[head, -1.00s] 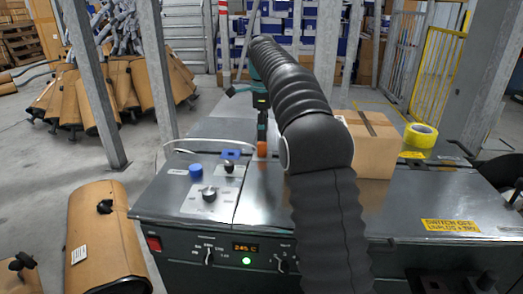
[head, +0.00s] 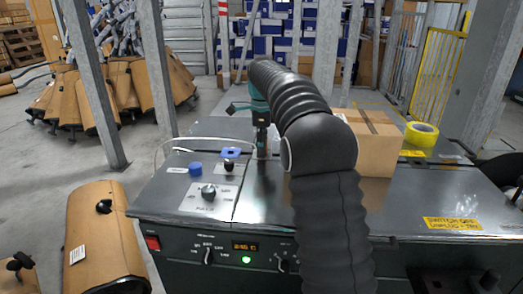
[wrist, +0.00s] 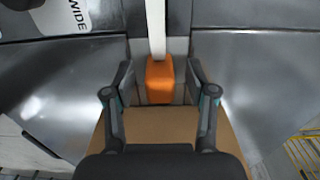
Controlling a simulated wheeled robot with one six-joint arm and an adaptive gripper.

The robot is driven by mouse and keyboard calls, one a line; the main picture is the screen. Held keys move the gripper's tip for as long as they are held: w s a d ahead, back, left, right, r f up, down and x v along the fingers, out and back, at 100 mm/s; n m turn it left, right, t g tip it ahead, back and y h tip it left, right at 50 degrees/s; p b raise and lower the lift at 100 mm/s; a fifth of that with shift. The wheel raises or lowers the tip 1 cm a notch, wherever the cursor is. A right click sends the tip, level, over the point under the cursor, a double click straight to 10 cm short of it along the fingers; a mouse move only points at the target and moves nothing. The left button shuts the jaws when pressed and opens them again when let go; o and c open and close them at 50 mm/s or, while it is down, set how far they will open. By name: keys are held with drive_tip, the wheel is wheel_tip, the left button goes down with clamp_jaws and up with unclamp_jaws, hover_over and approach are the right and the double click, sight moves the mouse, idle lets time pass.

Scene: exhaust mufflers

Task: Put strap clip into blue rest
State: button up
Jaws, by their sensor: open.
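The orange strap clip (wrist: 160,80) stands between my fingers in the wrist view, with a white strip running up from it. My gripper (wrist: 160,92) is open, one finger on each side of the clip, and I see gaps beside it. In the head view my gripper (head: 262,148) is low over the bench top and hides the clip. The blue rest (head: 230,152), a small blue piece with a notch, sits just left of my gripper on the bench.
A blue cap (head: 195,169) and a black knob (head: 209,192) are at the bench's left. A thin white strap (head: 190,140) arcs behind them.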

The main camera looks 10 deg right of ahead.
clamp_jaws()
drive_tip(key=shift+r, duration=0.15)
idle(0.4)
wheel_tip(320, 180, up, 10)
drive_tip(key=shift+f+p, duration=0.1)
drive_tip(key=shift+p, duration=0.5)
drive_tip(key=shift+s, duration=0.1)
drive_tip(key=shift+n, duration=0.7)
drive_tip(key=shift+s+a+f, duration=0.1)
drive_tip(key=shift+s+f, duration=0.4)
drive_tip(key=shift+s, duration=0.3)
drive_tip(key=shift+s+d+f, duration=0.1)
drive_tip(key=shift+s+f, duration=0.45)
drive_tip(key=shift+s, duration=0.3)
drive_tip(key=shift+s+a+f, duration=0.1)
drive_tip(key=shift+s+f, duration=0.4)
drive_tip(key=shift+s, duration=0.3)
